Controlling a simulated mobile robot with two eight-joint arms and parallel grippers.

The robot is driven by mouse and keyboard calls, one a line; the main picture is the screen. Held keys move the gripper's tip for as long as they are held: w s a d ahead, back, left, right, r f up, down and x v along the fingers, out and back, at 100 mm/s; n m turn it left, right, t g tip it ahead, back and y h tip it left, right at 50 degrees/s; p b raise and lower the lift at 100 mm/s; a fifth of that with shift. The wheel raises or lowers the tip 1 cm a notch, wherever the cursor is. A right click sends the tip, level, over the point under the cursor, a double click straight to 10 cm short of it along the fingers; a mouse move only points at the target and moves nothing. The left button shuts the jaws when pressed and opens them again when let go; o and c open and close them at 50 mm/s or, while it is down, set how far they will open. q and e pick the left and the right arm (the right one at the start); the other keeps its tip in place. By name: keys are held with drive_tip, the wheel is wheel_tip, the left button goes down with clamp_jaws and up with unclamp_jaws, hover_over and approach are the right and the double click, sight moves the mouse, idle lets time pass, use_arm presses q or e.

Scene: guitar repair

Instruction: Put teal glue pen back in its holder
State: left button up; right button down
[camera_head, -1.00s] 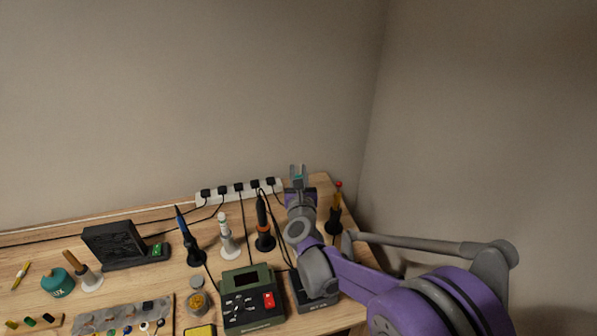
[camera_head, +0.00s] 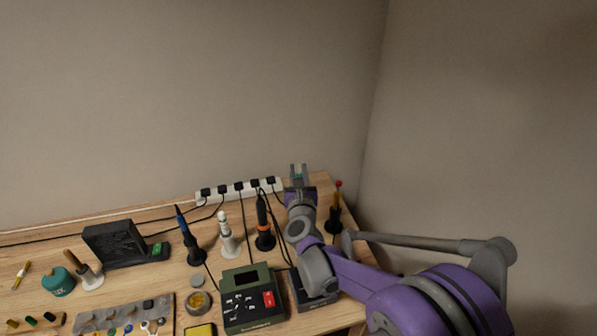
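My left gripper is not in view.
A blue-tipped iron (camera_head: 187,230), an orange-collared iron (camera_head: 263,222) and a red-topped tool (camera_head: 335,212) stand close by in black stands. A green control box (camera_head: 250,315) sits in front. Cables run to a white power strip (camera_head: 230,190) behind.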

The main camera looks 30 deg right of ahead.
drive_tip(key=shift+f, duration=0.1)
drive_tip(key=shift+f+b, duration=1.4)
drive_tip(key=shift+f, duration=0.75)
drive_tip(key=shift+f+b, duration=1)
drive_tip(key=shift+f, duration=0.4)
drive_tip(key=shift+f+b, duration=0.5)
drive_tip(key=shift+f, duration=0.2)
drive_tip(key=c, duration=0.6)
unclamp_jaws()
